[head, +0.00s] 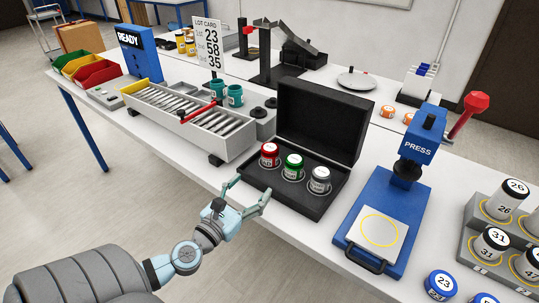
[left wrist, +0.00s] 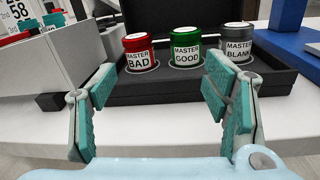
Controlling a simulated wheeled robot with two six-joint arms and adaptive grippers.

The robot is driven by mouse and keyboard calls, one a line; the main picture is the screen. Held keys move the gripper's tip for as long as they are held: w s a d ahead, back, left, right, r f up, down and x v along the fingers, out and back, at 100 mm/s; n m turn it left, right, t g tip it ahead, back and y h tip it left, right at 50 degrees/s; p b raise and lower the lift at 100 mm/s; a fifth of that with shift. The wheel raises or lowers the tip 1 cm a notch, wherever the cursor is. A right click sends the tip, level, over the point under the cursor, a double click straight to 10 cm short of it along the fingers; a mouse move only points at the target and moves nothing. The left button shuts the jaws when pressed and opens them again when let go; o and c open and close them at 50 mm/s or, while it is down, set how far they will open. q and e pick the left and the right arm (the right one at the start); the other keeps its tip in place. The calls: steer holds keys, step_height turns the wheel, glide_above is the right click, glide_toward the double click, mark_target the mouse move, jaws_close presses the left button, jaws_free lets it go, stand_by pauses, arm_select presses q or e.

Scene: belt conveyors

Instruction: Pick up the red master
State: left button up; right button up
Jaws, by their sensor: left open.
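The red master (head: 269,155) is a small red canister with a white top, standing at the left in the open black case (head: 309,205). In the left wrist view the red master (left wrist: 139,54) reads "MASTER BAD". The green master (head: 293,167) stands beside it, and the grey master (head: 319,180) is at the right. My left gripper (head: 246,191) is open and empty, just in front of the case's front edge. In the left wrist view its fingers (left wrist: 168,97) are spread wide, with the red and green masters beyond the gap. My right gripper is not in view.
A blue press (head: 387,221) stands right of the case. A roller conveyor (head: 190,118) with a red bar is at the left. Numbered canisters (head: 492,241) sit in a grey rack at the right. The case lid (head: 315,122) stands up behind the masters.

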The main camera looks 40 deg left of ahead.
mark_target(266, 155)
arm_select(q)
steer(key=a+n, duration=0.1)
steer(key=w+a+n+y, duration=0.1)
steer(key=w+a+y, duration=0.1)
steer(key=shift+a+n, duration=0.3)
steer(key=shift+n, duration=0.1)
steer(key=x, duration=1.1)
steer(key=shift+w+d+f+p, duration=0.15)
steer(key=shift+w+f+p, duration=0.2)
steer(key=shift+w+p, duration=0.1)
steer(key=shift+w, duration=0.25)
steer(key=shift+s, duration=0.1)
steer(key=c, duration=1.4)
steer(key=shift+r, duration=0.1)
steer(key=shift+c, duration=0.2)
step_height(266, 155, up, 10)
steer(key=p, duration=0.9)
steer(key=shift+r+p, duration=0.15)
steer(key=shift+p, duration=0.15)
